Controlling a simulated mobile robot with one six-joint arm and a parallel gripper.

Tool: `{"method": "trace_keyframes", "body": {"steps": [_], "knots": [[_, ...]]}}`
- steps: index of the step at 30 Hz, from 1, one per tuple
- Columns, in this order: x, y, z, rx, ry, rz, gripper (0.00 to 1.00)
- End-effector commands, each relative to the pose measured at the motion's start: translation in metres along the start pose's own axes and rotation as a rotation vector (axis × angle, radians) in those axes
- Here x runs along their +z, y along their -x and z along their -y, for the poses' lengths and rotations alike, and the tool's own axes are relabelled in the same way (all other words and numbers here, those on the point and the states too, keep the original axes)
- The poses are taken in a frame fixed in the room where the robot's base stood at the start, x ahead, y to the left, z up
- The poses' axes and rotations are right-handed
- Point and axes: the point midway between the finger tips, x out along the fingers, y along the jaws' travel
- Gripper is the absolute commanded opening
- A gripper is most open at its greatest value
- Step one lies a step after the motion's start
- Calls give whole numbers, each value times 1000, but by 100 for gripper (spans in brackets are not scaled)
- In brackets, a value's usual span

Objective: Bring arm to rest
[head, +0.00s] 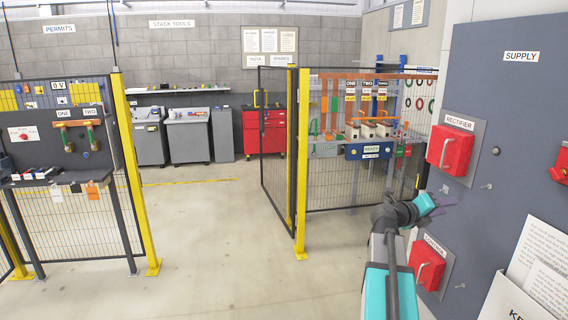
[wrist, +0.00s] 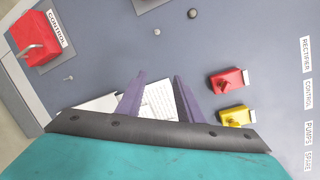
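My arm reaches up from the lower middle of the head view, its teal and grey links in front of the supply panel. My gripper (head: 443,200) is beside the grey supply panel (head: 500,90), between the red rectifier switch box (head: 450,150) and the red control switch box (head: 428,264). In the wrist view my gripper's two purple fingers (wrist: 160,97) stand apart with nothing between them. The panel face and white papers (wrist: 155,105) show behind them.
A red padlock-like piece (wrist: 227,81) and a yellow one (wrist: 235,116) are on the panel. A mesh fence with yellow posts (head: 302,160) stands left of my arm. Papers sit in a white holder (head: 520,295) at lower right. The floor (head: 210,230) at centre left is clear.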

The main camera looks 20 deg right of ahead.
Motion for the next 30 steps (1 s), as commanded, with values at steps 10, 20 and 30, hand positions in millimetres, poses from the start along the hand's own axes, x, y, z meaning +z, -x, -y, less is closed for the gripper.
{"method": "trace_keyframes", "body": {"steps": [10, 20, 30], "knots": [[-12, 60, -166, 189, 102, 35, 34], [-56, 129, -304, 372, 116, 11, 34], [-129, 209, -424, 544, 43, -89, 34]]}}
